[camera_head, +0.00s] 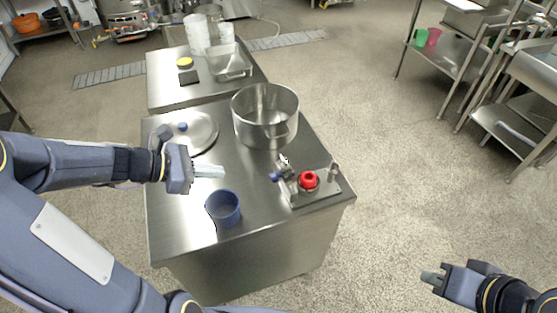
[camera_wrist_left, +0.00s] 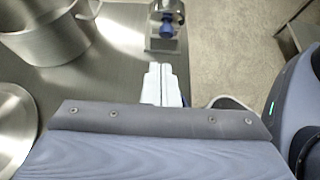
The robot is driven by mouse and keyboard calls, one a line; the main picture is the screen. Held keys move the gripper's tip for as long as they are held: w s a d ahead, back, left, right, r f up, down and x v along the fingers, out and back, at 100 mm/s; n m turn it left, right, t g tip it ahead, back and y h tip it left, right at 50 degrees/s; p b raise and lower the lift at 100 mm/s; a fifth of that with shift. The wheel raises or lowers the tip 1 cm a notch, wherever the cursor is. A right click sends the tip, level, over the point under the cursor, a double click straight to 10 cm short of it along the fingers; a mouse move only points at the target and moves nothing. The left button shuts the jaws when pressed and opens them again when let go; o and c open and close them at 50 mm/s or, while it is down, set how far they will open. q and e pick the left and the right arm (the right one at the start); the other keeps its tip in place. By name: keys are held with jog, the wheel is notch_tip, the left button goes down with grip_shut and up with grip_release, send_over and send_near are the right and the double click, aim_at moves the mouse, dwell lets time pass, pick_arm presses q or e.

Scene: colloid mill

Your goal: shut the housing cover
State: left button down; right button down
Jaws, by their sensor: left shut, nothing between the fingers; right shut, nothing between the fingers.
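A small mill assembly (camera_head: 318,192) sits on a metal base plate at the right front of the steel table. It has a round red part (camera_head: 308,181) and, on its left, a raised metal piece with a blue knob (camera_head: 277,176). I cannot tell for sure which piece is the housing cover. The blue knob also shows at the top of the left wrist view (camera_wrist_left: 167,27). My left gripper (camera_head: 222,171) is shut and empty above the table, left of the mill and apart from it. My right gripper (camera_head: 428,277) is shut and empty, off the table at the lower right.
A large steel pot (camera_head: 265,117) stands behind the mill. A round lid (camera_head: 205,125) lies left of it, partly behind my left arm. A blue cup (camera_head: 223,209) stands near the front edge. A second table (camera_head: 170,98) behind holds containers. Shelves (camera_head: 455,65) stand at right.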

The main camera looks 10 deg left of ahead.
aim_at(281, 174)
pick_arm(q)
jog(key=d+r+b+x, duration=0.1)
jog(key=r+x, duration=0.1)
jog(key=x, duration=1)
jog(key=shift+w+d, duration=0.35)
jog(key=shift+w, duration=0.1)
jog(key=shift+r, duration=0.1)
